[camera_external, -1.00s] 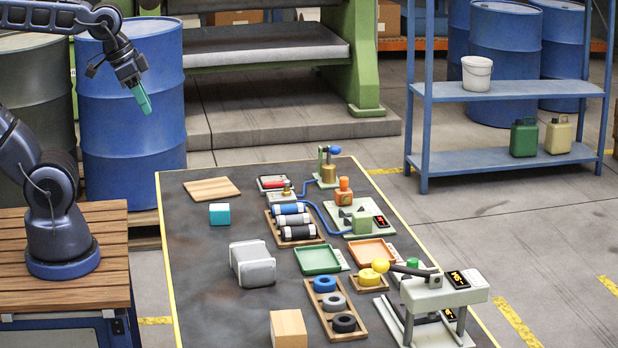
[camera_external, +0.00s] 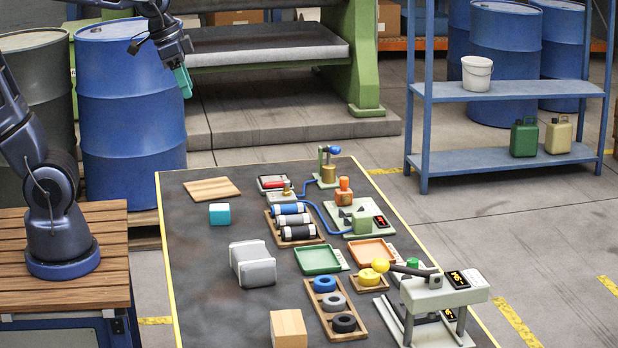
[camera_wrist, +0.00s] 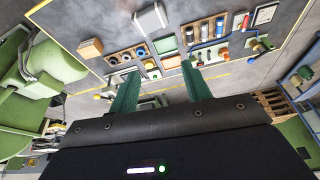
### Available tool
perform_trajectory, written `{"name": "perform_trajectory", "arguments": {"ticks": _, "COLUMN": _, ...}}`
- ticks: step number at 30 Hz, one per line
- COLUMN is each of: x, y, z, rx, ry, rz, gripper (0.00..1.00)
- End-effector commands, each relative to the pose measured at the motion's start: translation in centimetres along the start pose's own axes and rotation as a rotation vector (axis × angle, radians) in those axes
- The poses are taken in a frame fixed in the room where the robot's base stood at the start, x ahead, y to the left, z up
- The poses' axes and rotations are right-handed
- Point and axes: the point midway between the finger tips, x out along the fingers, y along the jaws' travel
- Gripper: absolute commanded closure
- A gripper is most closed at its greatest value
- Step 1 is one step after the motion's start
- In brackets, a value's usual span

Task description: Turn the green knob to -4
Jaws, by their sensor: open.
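A small green knob (camera_external: 412,263) shows in the external view, partly hidden behind the grey-green lever press (camera_external: 435,292) at the table's right side. The press carries a dark display (camera_external: 458,279) with orange characters too small to read surely. My gripper (camera_external: 184,82) is high above the far left of the table, in front of a blue drum and far from the knob. Its teal fingers are spread apart with nothing between them in the wrist view (camera_wrist: 160,70). I cannot make out the knob surely in the wrist view.
The dark table (camera_external: 205,285) also holds a green tray (camera_external: 318,261), an orange tray (camera_external: 372,251), a tray of rings (camera_external: 347,299), a tray of rollers (camera_external: 318,232), a grey block (camera_external: 253,264) and a wooden block (camera_external: 288,328). The table's left side is mostly clear.

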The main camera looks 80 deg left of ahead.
Motion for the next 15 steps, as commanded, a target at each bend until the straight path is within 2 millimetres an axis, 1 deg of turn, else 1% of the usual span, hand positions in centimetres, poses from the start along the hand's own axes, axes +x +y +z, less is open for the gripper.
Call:
{"name": "perform_trajectory", "arguments": {"ticks": 1, "x": 0.3, "y": 0.1, "z": -1.5, "rx": 0.010, "ry": -0.012, "rz": 0.004, "gripper": 0.52}}
{"name": "perform_trajectory", "arguments": {"ticks": 8, "x": 2.1, "y": 0.5, "z": -7.7, "rx": 0.065, "ry": -0.053, "rz": 0.022, "gripper": 0.52}}
{"name": "perform_trajectory", "arguments": {"ticks": 15, "x": 5.0, "y": 1.1, "z": -14.0, "rx": 0.121, "ry": -0.095, "rz": 0.038, "gripper": 0.52}}
